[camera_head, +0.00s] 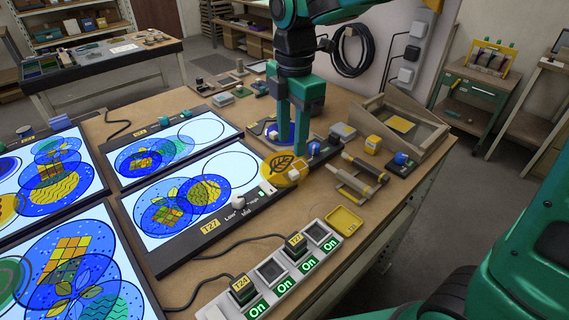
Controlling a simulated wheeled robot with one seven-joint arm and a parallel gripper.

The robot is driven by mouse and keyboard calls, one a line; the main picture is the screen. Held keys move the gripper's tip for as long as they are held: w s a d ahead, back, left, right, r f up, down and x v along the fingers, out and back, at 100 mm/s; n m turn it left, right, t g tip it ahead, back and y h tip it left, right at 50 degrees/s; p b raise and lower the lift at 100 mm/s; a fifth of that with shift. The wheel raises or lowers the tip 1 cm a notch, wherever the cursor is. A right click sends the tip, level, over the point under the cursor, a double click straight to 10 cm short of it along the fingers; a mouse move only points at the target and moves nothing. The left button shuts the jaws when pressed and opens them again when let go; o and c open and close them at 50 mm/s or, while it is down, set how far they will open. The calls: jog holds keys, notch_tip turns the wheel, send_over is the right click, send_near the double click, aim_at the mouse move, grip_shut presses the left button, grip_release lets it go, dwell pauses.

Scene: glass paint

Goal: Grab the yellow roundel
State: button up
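The yellow roundel (283,169) is a round yellow disc with a dark leaf drawn on it. It is at the right end of the near middle light panel, at the panel's dark edge. My gripper (292,158) points down at the roundel's right side, with its two green fingers visibly apart. The nearer finger overlaps the roundel's right edge in the picture; the farther finger ends just behind it. I cannot tell whether the fingers touch the roundel or hold it.
Lit panels (180,205) with blue and yellow discs fill the left of the table. A switch strip (270,275) and a yellow tray (344,220) are in front. Wooden-handled tools (354,180), a blue knob (401,158) and a wooden frame (400,125) crowd the right.

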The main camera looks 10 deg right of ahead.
aim_at(294, 172)
jog(key=f, duration=0.6)
jog(key=d+f, duration=0.1)
jog(key=f, duration=0.2)
jog(key=shift+w+f, duration=0.25)
jog(key=shift+f, duration=0.15)
grip_shut()
